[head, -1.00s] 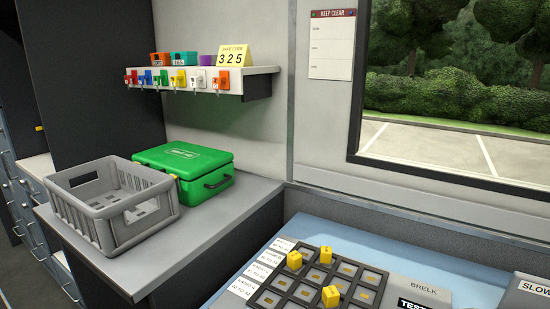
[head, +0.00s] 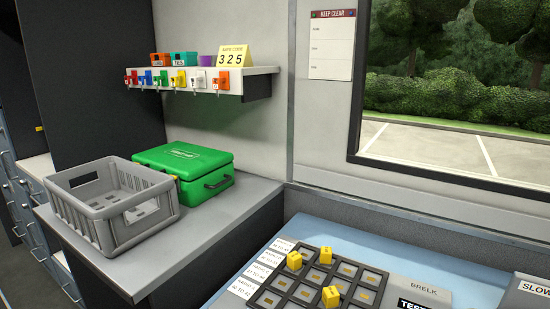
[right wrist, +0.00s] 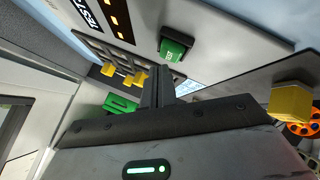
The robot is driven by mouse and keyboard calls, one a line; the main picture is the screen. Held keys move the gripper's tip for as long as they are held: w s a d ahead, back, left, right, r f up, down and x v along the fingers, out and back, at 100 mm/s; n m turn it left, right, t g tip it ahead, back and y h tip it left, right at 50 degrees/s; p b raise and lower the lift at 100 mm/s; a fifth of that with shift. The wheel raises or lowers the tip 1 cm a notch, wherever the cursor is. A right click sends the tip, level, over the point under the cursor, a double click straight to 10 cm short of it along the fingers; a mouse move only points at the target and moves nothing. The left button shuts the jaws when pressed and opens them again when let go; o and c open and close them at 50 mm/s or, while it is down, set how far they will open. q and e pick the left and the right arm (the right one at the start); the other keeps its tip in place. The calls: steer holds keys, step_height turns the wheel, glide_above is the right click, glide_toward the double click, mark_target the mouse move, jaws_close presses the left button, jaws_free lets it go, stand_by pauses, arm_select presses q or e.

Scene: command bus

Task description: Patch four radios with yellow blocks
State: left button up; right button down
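A black patch grid (head: 257,300) lies on the blue counter at the bottom of the head view. Three yellow blocks stand in its cells: one at the back (head: 325,255), one at the left (head: 294,261) and one nearer the front (head: 331,297). The grid (right wrist: 85,46) and small yellow blocks (right wrist: 109,69) also show in the right wrist view. A larger yellow block-like thing (right wrist: 290,103) is at the right of that view, apart from my fingers. My right gripper (right wrist: 158,72) has its fingers together, with nothing visible between them. My left gripper is in neither view.
A grey crate (head: 80,215) and a green case (head: 190,163) stand on the left counter. A shelf (head: 255,85) with key tags and a card reading 325 hangs above. A green button (right wrist: 175,48) and an orange reel (right wrist: 300,129) show in the right wrist view.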

steer(key=shift+f, duration=0.1)
stand_by(0.3)
steer(key=shift+f, duration=0.6)
stand_by(0.3)
steer(key=shift+r, duration=0.1)
steer(key=shift+r+p, duration=0.65)
steer(key=shift+p, duration=0.05)
